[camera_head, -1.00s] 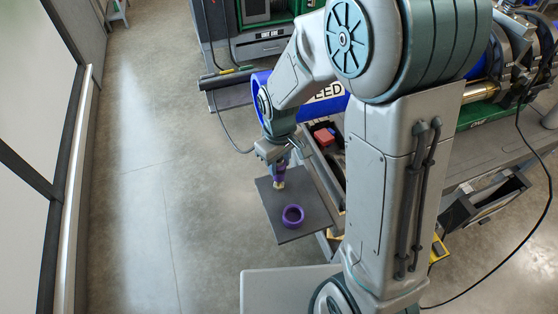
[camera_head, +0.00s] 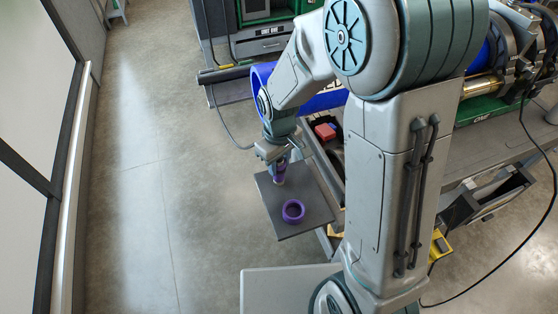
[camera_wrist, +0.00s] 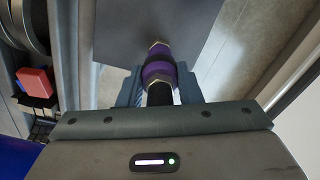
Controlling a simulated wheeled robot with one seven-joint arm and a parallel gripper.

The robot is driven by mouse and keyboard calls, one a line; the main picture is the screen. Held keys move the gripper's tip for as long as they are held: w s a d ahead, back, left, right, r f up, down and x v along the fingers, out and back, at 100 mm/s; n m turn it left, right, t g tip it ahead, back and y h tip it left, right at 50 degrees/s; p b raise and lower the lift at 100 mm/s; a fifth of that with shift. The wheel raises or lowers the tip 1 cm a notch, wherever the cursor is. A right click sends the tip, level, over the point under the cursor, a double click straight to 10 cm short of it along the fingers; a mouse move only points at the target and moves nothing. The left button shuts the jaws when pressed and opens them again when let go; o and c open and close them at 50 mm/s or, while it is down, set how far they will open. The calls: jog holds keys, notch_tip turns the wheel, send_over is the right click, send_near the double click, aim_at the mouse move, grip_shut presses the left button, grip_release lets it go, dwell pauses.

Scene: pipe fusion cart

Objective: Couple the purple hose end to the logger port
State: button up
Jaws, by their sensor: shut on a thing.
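My gripper (camera_head: 279,160) is low over the dark grey plate in the head view. In the wrist view my gripper (camera_wrist: 160,88) is shut on the purple hose end (camera_wrist: 158,70), which has a brass tip and a black part between the fingers. The hose end (camera_head: 280,172) also shows in the head view, pointing down toward the plate. Whether its tip touches anything is unclear. A purple ring (camera_head: 293,203) lies on the plate, apart from the hose end. I cannot make out the logger port.
The grey plate (camera_head: 315,219) juts from the cart's side over open floor. An open drawer with a red block (camera_head: 324,132) is to its right. A blue pipe (camera_head: 262,77) lies behind my gripper. A black cable hangs at the right. The floor at left is clear.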

jog(key=shift+f+b, duration=0.3)
jog(key=shift+f, duration=0.1)
jog(key=o, duration=1.1)
notch_tip(320, 180, up, 14)
jog(key=shift+f+b, duration=0.1)
jog(key=shift+b, duration=0.2)
